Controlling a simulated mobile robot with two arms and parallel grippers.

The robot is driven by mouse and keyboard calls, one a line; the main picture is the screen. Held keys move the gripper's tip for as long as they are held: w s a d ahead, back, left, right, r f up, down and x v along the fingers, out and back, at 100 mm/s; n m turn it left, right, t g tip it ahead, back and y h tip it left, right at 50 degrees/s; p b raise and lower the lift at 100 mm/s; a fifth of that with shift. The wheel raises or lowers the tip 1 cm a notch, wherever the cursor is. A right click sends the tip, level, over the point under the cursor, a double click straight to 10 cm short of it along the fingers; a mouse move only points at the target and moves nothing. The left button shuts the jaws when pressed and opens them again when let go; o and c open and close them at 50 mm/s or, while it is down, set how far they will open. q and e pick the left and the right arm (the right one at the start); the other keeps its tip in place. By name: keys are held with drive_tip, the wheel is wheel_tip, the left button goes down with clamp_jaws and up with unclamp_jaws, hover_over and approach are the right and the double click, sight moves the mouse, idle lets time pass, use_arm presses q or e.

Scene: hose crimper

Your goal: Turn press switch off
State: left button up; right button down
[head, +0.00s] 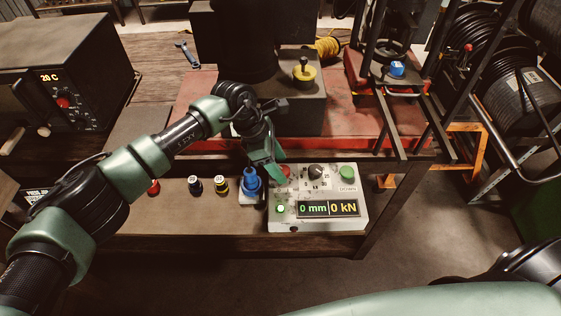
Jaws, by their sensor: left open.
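The press control panel (320,222) lies on the front shelf of the bench. Its display (328,209) is lit and reads 0 mm and 0 kN. A small green light or switch (281,208) glows left of the display. A black rotary knob (316,171) sits at the top middle, and a green button (347,172) marked DOWN sits at the right. A red button (286,172) is partly hidden by my left gripper (268,172). That gripper is open and points down at the panel's upper left; contact cannot be told. My right gripper is out of view.
A blue fitting (250,184) stands close left of the panel, by my left gripper. Several small dies (221,185) stand farther left. An oven-like box (67,85) reads 20 C. The red press base (205,110) is behind. Black frame bars (388,125) rise at right.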

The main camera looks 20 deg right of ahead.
use_arm(q)
drive_tip(key=shift+s+d+f, duration=0.1)
drive_tip(key=shift+d+f, duration=0.1)
drive_tip(key=shift+f, duration=0.35)
clamp_jaws()
